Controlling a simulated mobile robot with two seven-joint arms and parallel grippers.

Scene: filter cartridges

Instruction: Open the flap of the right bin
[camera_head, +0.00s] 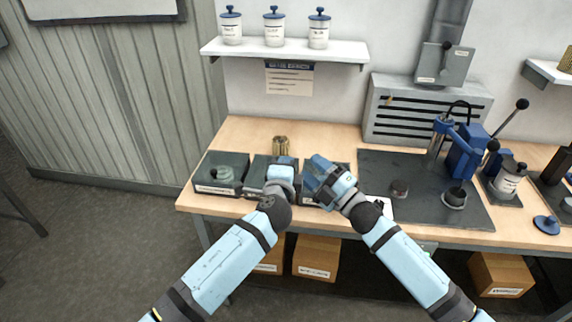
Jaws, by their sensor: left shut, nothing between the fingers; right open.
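Three dark bins stand side by side at the left of the bench. The right bin (342,168) is mostly hidden behind my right gripper, and I cannot tell how its flap stands. The middle bin (258,168) is partly covered by my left gripper. The left bin (208,172) has a grey-green round item on it. My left gripper (282,164) is shut and empty, over the right part of the middle bin. My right gripper (314,168) is open, over the right bin; its fingertips are hard to make out.
A brass cartridge (281,144) stands behind the middle bin. A shelf (285,50) with three white jars hangs above. Cardboard boxes (316,257) sit under the bench.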

